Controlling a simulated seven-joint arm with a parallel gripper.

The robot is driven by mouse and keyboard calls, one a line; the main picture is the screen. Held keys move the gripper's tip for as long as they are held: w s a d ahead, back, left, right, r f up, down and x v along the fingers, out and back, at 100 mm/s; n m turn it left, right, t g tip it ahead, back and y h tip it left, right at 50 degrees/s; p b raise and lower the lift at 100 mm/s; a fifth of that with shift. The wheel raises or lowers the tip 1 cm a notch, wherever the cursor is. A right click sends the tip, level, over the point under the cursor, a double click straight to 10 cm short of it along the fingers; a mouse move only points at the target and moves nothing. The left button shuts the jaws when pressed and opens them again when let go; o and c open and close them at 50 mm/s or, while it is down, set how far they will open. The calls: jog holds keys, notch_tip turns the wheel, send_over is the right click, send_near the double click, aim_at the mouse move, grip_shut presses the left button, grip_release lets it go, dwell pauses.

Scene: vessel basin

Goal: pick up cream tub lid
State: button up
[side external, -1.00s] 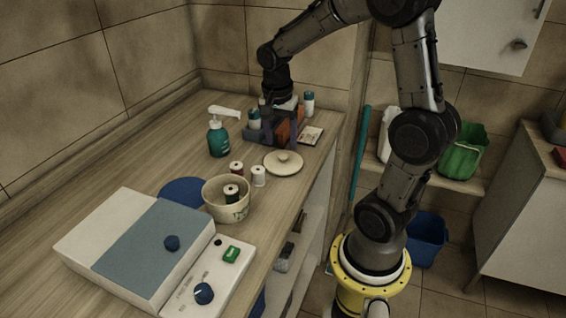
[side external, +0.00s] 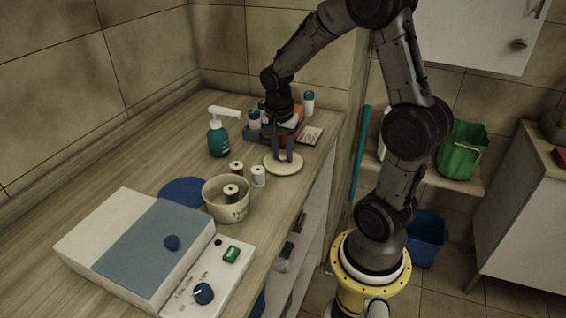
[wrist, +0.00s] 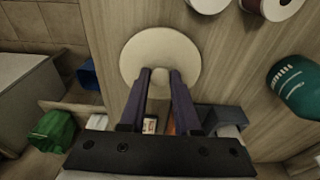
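The cream tub lid (side external: 272,168) is a round, pale disc lying flat on the wooden counter near its right edge. It also shows in the wrist view (wrist: 160,48), with its small knob (wrist: 160,76) between my two fingertips. My gripper (side external: 286,158) points down over the lid, its purple fingers apart. In the wrist view my gripper (wrist: 160,73) has one finger on each side of the knob. I cannot tell whether the fingers touch it. The fingers hide much of the knob in the side view.
A cream tub (side external: 226,208) holding a spool stands in front, with a red spool (side external: 236,169) and a white spool (side external: 258,176) close to the lid. A teal pump bottle (side external: 218,138) stands left. A grey caddy with bottles and a card (side external: 311,135) lie behind.

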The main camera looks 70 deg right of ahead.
grip_shut()
jog(key=shift+r, duration=0.1)
